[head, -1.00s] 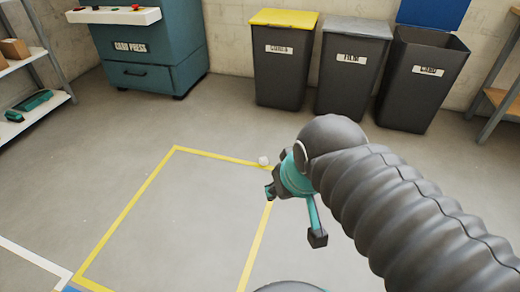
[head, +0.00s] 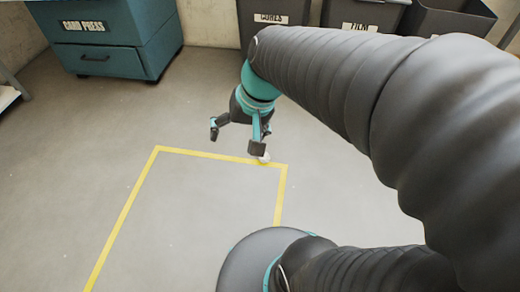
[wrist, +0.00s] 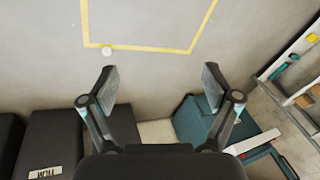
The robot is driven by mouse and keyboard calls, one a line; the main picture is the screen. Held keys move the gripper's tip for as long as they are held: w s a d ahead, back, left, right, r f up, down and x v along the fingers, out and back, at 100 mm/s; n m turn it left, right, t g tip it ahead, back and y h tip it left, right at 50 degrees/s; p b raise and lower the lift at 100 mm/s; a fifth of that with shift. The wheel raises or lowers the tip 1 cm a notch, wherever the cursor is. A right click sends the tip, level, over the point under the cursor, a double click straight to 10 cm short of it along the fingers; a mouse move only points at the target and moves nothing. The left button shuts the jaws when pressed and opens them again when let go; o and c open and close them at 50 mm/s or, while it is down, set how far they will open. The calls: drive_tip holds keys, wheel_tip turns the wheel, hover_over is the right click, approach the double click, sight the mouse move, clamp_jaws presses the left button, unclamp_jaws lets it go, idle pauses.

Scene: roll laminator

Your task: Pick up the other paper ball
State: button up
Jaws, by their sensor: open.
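A small white paper ball (head: 264,157) lies on the floor at the far right corner of the yellow floor outline, partly hidden behind a fingertip in the head view. In the wrist view the paper ball (wrist: 107,50) lies at the yellow line, beyond the left finger. My gripper (head: 236,138) points down, open and empty, above the floor near the ball. In the wrist view my gripper (wrist: 157,82) shows its two fingers spread wide with only bare floor between them. The ball is apart from the fingers there.
The yellow outline (head: 200,154) marks bare floor. The blue-green card press (head: 110,45) stands at the back left. Dark bins labelled CORES (head: 270,17) and FILM (head: 360,26) stand at the back wall, with another bin (head: 450,14) at right. Shelves (wrist: 290,75) show in the wrist view.

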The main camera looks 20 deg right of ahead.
drive_tip(key=w+d+f+m+t+y+b, duration=0.15)
drive_tip(key=w+d+f+m+y, duration=0.25)
drive_tip(key=w+f+m, duration=0.5)
drive_tip(key=w+d+f+m+t+y+b, duration=0.15)
drive_tip(key=w+d+f+m+y, duration=0.35)
drive_tip(key=w+f, duration=0.85)
drive_tip(key=w+d+f+m+t+h, duration=0.1)
drive_tip(key=d+f+m+t+h, duration=0.15)
drive_tip(key=d+f+m, duration=0.45)
drive_tip(key=w+d+f+m+t+h, duration=0.1)
drive_tip(key=d+f+m+t, duration=0.15)
drive_tip(key=f, duration=0.75)
drive_tip(key=m+t+h, duration=0.2)
drive_tip(key=m+h, duration=0.3)
drive_tip(key=m, duration=0.1)
approach(267, 159)
drive_tip(key=shift+s+d+r, duration=0.25)
drive_tip(key=shift+s+d, duration=0.2)
drive_tip(key=shift+d, duration=0.15)
drive_tip(key=shift+w+f+b, duration=0.15)
drive_tip(key=shift+f+b, duration=0.15)
drive_tip(key=x, duration=0.7)
drive_tip(key=shift+w+a+b, duration=0.15)
drive_tip(key=shift+w+b, duration=0.1)
drive_tip(key=shift+b, duration=0.1)
drive_tip(key=shift+a+x, duration=0.2)
drive_tip(key=shift+x, duration=1.2)
drive_tip(key=shift+a+x, duration=0.15)
drive_tip(key=shift+x, duration=1.25)
drive_tip(key=shift+r, duration=0.15)
